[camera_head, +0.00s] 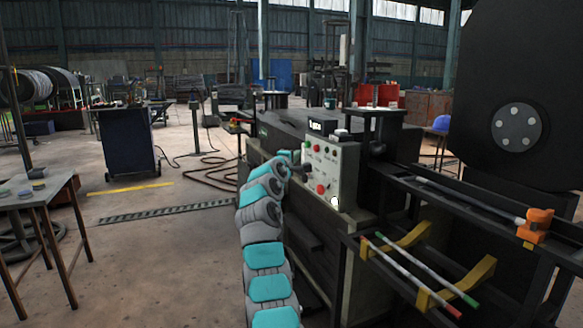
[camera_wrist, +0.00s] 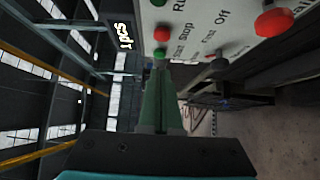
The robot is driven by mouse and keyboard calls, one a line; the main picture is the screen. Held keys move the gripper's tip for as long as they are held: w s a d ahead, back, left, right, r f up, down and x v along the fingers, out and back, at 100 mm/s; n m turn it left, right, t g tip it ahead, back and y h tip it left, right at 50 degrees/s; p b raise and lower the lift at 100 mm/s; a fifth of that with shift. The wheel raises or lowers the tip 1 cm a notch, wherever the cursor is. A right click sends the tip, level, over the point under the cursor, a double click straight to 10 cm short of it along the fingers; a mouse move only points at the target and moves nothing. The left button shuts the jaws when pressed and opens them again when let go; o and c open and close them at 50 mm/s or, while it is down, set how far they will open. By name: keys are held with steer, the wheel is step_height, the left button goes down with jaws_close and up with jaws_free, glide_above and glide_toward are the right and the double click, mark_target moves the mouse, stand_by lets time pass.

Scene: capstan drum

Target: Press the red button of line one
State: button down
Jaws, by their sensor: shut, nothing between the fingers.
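The pale control panel (camera_head: 342,172) faces left on the dark machine in the head view. In the wrist view the panel (camera_wrist: 205,20) is turned on its side. A small red button (camera_wrist: 162,33) sits beside a "Stop" label, with a green button (camera_wrist: 160,55) by "Start". A larger red button (camera_wrist: 273,20) is at the upper right; it also shows in the head view (camera_head: 320,188). No "line one" label is readable. My gripper (camera_wrist: 163,75) is shut and empty, its tip close to the green button. I cannot tell whether it touches the panel.
A black knob (camera_wrist: 219,62) sits near the "Off" label. A lit display (camera_head: 318,127) stands above the panel. Rails with an orange clamp (camera_head: 535,226) and the big black drum (camera_head: 515,90) are to the right. A table (camera_head: 40,195) is at left, with open floor between.

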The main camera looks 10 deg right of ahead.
steer(key=shift+b+v, duration=0.4)
steer(key=shift+v, duration=1.9)
steer(key=w+d+f+m+g+y, duration=0.2)
steer(key=d+f+g+y, duration=0.2)
steer(key=s+f+m+g+y+p, duration=0.1)
steer(key=s+f+m+g, duration=0.2)
steer(key=s, duration=2.1)
steer(key=s+f+m+g+y, duration=0.1)
steer(key=s+f+m+g, duration=0.3)
steer(key=s, duration=2.1)
steer(key=s+d+f+m+g+y+p, duration=0.1)
steer(key=s+f+g, duration=0.5)
steer(key=s, duration=1.9)
step_height(320, 180, down, 6)
steer(key=m+y, duration=0.1)
steer(key=m, duration=0.1)
steer(key=shift+m+g+p, duration=0.3)
steer(key=shift+g+p, duration=0.05)
steer(key=shift+g, duration=0.05)
steer(key=shift+r, duration=0.15)
